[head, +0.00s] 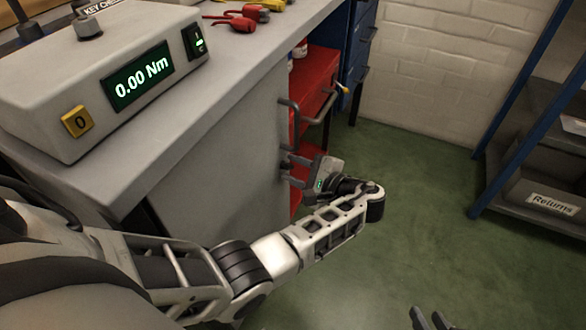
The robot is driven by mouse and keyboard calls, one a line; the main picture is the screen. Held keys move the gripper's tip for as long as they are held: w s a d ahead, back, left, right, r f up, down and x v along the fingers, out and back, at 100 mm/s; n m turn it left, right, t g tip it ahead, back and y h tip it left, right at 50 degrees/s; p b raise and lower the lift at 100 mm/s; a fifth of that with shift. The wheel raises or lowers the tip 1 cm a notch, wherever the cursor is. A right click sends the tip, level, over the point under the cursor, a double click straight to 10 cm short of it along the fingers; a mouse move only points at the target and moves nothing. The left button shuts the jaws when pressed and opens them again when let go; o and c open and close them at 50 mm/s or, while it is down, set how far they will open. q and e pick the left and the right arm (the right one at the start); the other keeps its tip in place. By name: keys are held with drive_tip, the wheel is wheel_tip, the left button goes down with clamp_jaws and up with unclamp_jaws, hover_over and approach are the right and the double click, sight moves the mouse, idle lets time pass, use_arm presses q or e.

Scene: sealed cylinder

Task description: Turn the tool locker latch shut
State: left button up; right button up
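The tool locker appears to be the grey cabinet under the workbench, with a flat grey door (225,155). A grey bar handle (292,118) stands out at the door's right edge. My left gripper (287,170) is just below that handle, at the door edge, its fingers pointing left and spread apart. A latch cannot be made out clearly; the spot between the fingers is small and dark, and I cannot tell whether they touch anything. My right gripper (431,319) shows only its fingertips at the bottom edge, slightly apart and empty, over the floor.
A grey instrument (95,90) reading 0.00 Nm sits on the workbench (245,75), with red-handled tools (237,20) behind. A red tool cart (318,85) stands just beyond the locker. Green floor between is clear.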

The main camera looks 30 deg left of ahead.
drive_tip(key=shift+w+r, duration=0.1)
use_arm(q)
clamp_jaws()
drive_tip(key=shift+s+f+n+t+b, duration=0.15)
drive_tip(key=shift+n+t+b, duration=0.2)
drive_tip(key=shift+n, duration=0.25)
use_arm(e)
wheel_tip(320, 180, down, 4)
drive_tip(key=f+b, duration=0.1)
drive_tip(key=b, duration=0.1)
use_arm(q)
drive_tip(key=shift+f+n+t+y+b, duration=0.1)
drive_tip(key=shift+n+t+y+b, duration=0.4)
drive_tip(key=shift+n+b, duration=0.7)
drive_tip(key=shift+f+n+t+y+b, duration=0.2)
drive_tip(key=shift+n+y+b, duration=0.45)
drive_tip(key=shift+n, duration=1.05)
use_arm(e)
drive_tip(key=shift+n+t+y, duration=0.3)
drive_tip(key=shift+t+y, duration=0.3)
drive_tip(key=shift+t, duration=0.2)
drive_tip(key=shift+w+a+r, duration=0.15)
drive_tip(key=shift+a+r, duration=0.2)
drive_tip(key=shift+r, duration=0.4)
drive_tip(key=shift+w+a+r, duration=0.15)
drive_tip(key=shift+a+r, duration=0.15)
drive_tip(key=shift+r, duration=0.4)
drive_tip(key=shift+w+a+r, duration=0.15)
drive_tip(key=shift+a+r, duration=0.2)
drive_tip(key=shift+r, duration=0.4)
